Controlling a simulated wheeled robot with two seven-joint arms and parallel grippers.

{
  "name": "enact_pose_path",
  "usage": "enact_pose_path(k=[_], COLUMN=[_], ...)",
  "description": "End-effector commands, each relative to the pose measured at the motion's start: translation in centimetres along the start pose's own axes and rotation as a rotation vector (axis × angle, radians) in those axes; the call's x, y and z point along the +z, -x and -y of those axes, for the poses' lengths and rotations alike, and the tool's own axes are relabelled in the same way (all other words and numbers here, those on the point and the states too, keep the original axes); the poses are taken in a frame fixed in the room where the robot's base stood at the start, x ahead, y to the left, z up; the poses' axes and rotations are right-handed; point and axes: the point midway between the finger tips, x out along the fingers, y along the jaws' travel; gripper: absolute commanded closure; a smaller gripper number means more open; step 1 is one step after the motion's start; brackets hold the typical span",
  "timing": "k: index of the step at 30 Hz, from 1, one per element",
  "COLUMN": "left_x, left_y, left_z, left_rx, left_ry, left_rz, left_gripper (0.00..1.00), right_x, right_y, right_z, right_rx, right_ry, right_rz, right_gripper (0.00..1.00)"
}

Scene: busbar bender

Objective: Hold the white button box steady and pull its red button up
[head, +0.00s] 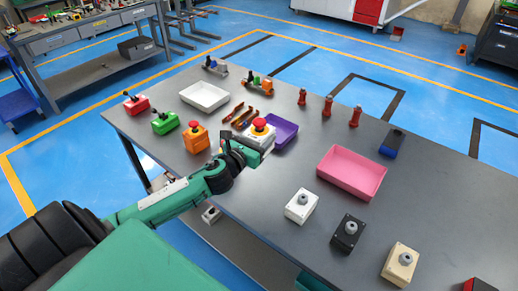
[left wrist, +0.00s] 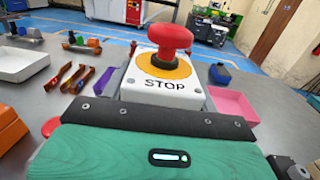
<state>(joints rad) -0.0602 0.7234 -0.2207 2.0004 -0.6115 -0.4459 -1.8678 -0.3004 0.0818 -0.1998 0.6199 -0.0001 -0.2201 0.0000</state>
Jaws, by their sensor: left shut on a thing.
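The white button box (head: 262,140) stands near the middle of the table, with a round red button (head: 259,124) on its top. In the left wrist view the white box (left wrist: 165,92) is marked STOP, and its red mushroom button (left wrist: 171,38) stands up on a stem from a yellow disc. My left gripper (head: 246,150) is at the near side of this box and shut on it. Its dark edge and green body hide the box's lower part in the left wrist view. My right gripper is not in view.
An orange button box (head: 195,138) stands to the left, and a purple tray (head: 285,132) lies close behind on the right. A pink tray (head: 352,172), a white tray (head: 205,96) and a white box with a grey button (head: 301,205) stand farther off.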

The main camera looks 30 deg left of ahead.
Motion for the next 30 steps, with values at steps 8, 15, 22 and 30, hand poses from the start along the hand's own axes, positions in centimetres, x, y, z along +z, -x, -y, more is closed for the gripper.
enact_pose_path(k=[8,15,22,30], left_x=[3.1,3.6,3.6,-0.7], left_y=[0.0,0.0,0.1,4.5], left_z=[0.0,0.0,0.1,5.9], left_rx=[-0.001,0.000,-0.001,-0.023], left_ry=[-0.001,0.000,0.000,0.002], left_rz=[0.002,0.000,0.000,-0.019], left_gripper=[0.69,0.69,0.69,0.69], right_x=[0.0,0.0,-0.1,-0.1], right_y=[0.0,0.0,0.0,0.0], right_z=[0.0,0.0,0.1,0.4], right_rx=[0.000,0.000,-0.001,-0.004], right_ry=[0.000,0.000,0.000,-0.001], right_rz=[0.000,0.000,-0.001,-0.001], right_gripper=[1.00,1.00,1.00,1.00])
